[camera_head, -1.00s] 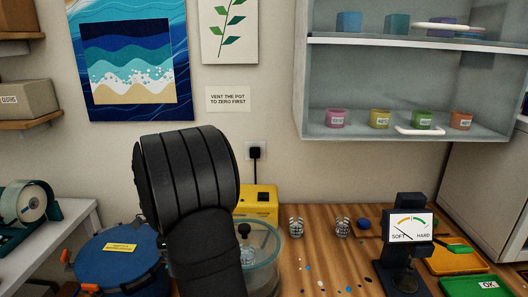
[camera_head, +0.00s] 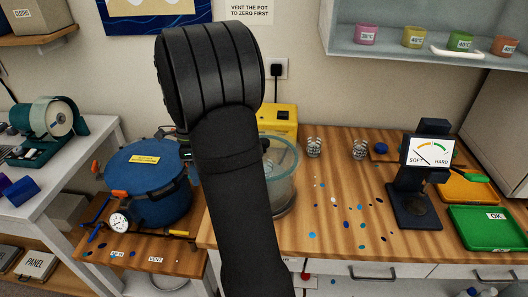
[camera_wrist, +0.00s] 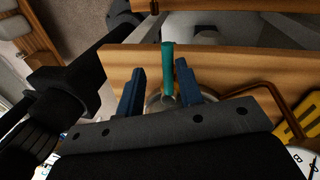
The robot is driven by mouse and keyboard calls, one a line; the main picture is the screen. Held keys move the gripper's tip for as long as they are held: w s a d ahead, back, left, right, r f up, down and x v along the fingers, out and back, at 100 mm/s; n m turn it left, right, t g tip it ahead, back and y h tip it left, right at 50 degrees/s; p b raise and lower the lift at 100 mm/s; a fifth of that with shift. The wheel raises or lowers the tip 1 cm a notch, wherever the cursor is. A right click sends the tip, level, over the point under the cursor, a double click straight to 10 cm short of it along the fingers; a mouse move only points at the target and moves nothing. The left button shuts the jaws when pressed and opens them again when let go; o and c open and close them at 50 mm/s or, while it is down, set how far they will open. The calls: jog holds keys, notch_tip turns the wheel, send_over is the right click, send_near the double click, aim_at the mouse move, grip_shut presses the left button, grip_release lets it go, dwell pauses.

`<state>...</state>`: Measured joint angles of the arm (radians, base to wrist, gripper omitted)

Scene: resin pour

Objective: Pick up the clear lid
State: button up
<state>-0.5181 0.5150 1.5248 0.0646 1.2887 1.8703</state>
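A clear round vessel with a teal-tinted rim (camera_head: 287,148) stands on the wooden bench, partly hidden behind my arm. A small dark knob (camera_head: 265,143) shows at its top beside my forearm; the clear lid's outline is hard to tell from the vessel. My gripper is hidden in the head view. In the wrist view my gripper (camera_wrist: 157,88) has its two blue fingers apart. A narrow teal bar (camera_wrist: 168,68) shows between them, closer to the right finger. A round greyish thing sits low behind the fingers. I cannot tell whether either finger touches the bar.
A blue pot (camera_head: 148,180) with clamps and a gauge stands left. A yellow box (camera_head: 278,118) is behind the vessel. A hardness tester (camera_head: 418,180) and a green tray (camera_head: 487,229) are farther right.

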jog(key=shift+o, duration=0.2)
dwell(0.3)
jog(key=o, duration=0.4)
jog(key=shift+o, duration=0.2)
jog(key=shift+w+d+r, duration=0.15)
jog(key=shift+r, duration=0.05)
jog(key=shift+m+t, duration=0.6)
jog(key=shift+t, duration=0.1)
jog(key=w+d+r, duration=0.1)
jog(key=d+r, duration=0.2)
jog(key=r, duration=0.2)
jog(key=w+d+r, duration=0.2)
jog(key=d+r, duration=0.2)
jog(key=r, duration=0.1)
jog(key=w+d+r, duration=0.1)
jog(key=d+r, duration=0.2)
jog(key=r, duration=0.2)
jog(key=shift+w+d+r, duration=0.3)
jog(key=shift+d+r, duration=0.05)
jog(key=s+d+r+m, duration=0.1)
jog(key=s+d+r, duration=0.1)
jog(key=d+r, duration=0.75)
jog(key=shift+t, duration=0.4)
jog(key=f, duration=0.5)
jog(key=a+f, duration=0.1)
jog(key=f, duration=0.9)
jog(key=shift+a+f, duration=0.15)
jog(key=shift+f, duration=0.15)
